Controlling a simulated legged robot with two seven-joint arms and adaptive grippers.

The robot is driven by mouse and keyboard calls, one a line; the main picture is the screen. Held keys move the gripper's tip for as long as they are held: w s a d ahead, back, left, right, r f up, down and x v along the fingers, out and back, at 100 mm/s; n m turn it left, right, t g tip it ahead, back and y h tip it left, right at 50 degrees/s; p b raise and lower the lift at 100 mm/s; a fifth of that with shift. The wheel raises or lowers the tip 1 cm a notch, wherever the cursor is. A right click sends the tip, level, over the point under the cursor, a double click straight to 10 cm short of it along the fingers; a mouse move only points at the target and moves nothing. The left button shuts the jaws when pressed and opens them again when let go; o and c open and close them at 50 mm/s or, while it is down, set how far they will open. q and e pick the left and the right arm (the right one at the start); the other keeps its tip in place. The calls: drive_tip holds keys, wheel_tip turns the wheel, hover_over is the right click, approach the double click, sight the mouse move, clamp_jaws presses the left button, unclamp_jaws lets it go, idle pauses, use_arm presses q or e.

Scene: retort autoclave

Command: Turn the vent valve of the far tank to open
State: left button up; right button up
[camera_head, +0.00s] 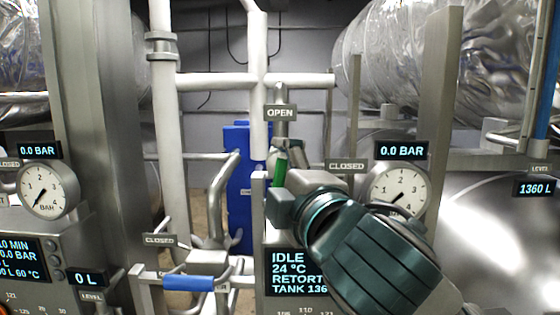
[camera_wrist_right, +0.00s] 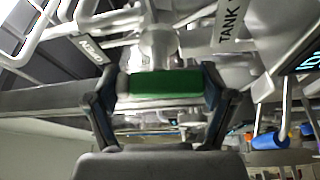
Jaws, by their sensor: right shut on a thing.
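The vent valve has a green lever handle (camera_head: 280,168), which stands nearly upright in the head view. It is below the OPEN sign (camera_head: 280,113) and left of the CLOSED sign (camera_head: 347,166). My right gripper (camera_head: 278,192) reaches in from the lower right and is at the handle's lower part. In the wrist view the green handle (camera_wrist_right: 165,84) lies crosswise between the two dark fingers of my right gripper (camera_wrist_right: 163,100), which are shut on it. The handle's lower end is hidden behind the gripper in the head view. My left gripper is out of view.
A pressure gauge (camera_head: 400,192) and a 0.0 BAR display (camera_head: 402,150) are close to my right arm. A status screen (camera_head: 297,273) is below it. A blue-handled valve (camera_head: 188,283) is at the lower left. White pipes (camera_head: 216,81) run behind the vent valve.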

drive_tip(key=shift+a+f+n+g+p, duration=0.2)
drive_tip(key=shift+n+g+p, duration=0.1)
drive_tip(key=shift+n+p, duration=0.4)
drive_tip(key=shift+f+n, duration=0.15)
drive_tip(key=shift+n, duration=0.15)
drive_tip(key=o, duration=1)
drive_tip(key=shift+s+r, duration=0.25)
drive_tip(key=shift+s, duration=0.15)
drive_tip(key=v, duration=1.1)
drive_tip(key=shift+s+d, duration=0.15)
drive_tip(key=shift+s, duration=0.1)
drive_tip(key=shift+f, duration=0.1)
